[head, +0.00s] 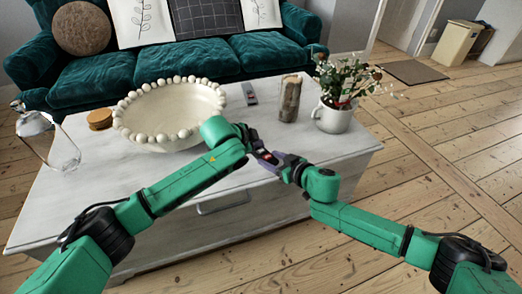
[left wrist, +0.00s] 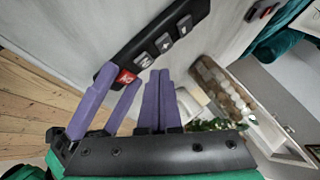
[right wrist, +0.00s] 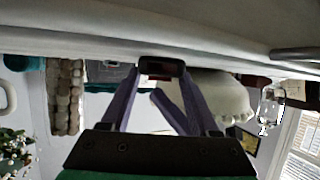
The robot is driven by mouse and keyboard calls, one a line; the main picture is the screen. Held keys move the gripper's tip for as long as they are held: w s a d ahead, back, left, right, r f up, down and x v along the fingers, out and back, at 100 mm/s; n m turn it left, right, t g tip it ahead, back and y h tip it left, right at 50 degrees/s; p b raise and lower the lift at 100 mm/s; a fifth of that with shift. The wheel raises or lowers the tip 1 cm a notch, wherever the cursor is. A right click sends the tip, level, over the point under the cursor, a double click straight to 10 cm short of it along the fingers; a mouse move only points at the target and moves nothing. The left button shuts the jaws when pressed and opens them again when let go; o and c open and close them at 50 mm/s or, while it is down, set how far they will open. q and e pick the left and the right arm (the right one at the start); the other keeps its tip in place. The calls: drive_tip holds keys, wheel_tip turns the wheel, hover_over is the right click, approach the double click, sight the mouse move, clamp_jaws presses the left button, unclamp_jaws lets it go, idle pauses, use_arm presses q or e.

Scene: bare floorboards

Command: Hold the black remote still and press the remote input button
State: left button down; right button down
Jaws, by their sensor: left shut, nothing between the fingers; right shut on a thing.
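The black remote (head: 268,157) is held in the air over the table's front edge. In the left wrist view the remote (left wrist: 157,38) is tilted, with a red button (left wrist: 125,77) near its lower end and grey buttons above it. My right gripper (head: 285,163) is shut on the remote; the right wrist view shows the remote's end (right wrist: 162,67) between its fingertips. My left gripper (left wrist: 160,72) is shut and empty, its fingertips close to the remote's button face near the red button. I cannot tell whether they touch it.
A teal sofa (head: 190,60) stands behind.

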sight(258, 152)
use_arm(q)
drive_tip(key=shift+f, duration=0.15)
drive_tip(key=shift+f, duration=0.25)
drive_tip(key=shift+f, duration=0.45)
idle(0.6)
drive_tip(key=shift+r, duration=0.85)
drive_tip(key=shift+r, duration=2.5)
